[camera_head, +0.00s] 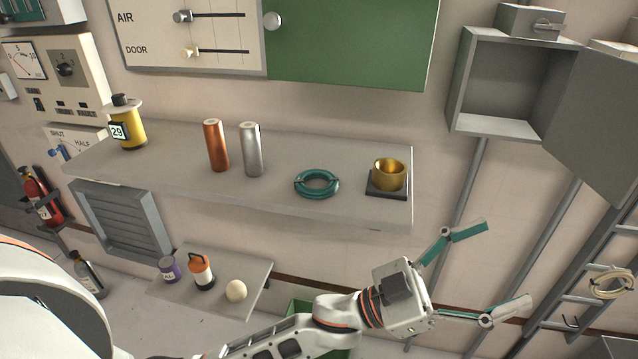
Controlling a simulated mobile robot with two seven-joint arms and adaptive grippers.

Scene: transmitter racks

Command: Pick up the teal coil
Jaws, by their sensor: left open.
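The teal coil (316,193) lies flat on the grey wall shelf (340,155), toward its front edge and right of its middle. It is in plain view and nothing touches it. My left gripper (507,263) is open and empty, its two fingers spread wide. It is lower right in the picture, beyond the shelf's right end and well apart from the coil, with its fingers pointing right. My right gripper is not in view.
On the shelf, a silver cylinder (251,150) and a copper cylinder (216,147) stand left of the coil. A brass cup (390,175) on a dark base is to its right. A yellow bottle (130,133) is far left. An open grey cabinet (490,125) hangs at right.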

